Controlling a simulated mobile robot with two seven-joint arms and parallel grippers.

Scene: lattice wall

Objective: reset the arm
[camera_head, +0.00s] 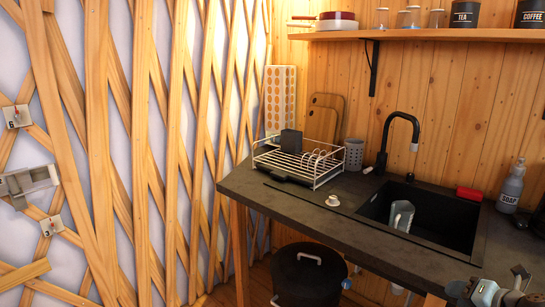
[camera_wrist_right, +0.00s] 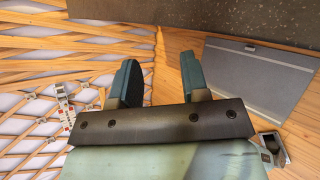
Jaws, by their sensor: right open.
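My right gripper (camera_head: 515,283) shows at the lower right corner of the head view, in front of the counter's front edge near the sink. In the right wrist view my right gripper (camera_wrist_right: 158,66) has its two dark teal fingers apart, with nothing between them. The dark counter underside (camera_wrist_right: 210,20) spans the top of that view, beyond the fingertips. My left gripper is in neither view.
The dark counter (camera_head: 335,222) holds a white dish rack (camera_head: 315,170), a small white cup (camera_head: 333,200) and a sink with a black faucet (camera_head: 405,118). A black bin (camera_head: 308,275) stands below. The wooden lattice wall (camera_head: 150,150) fills the left.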

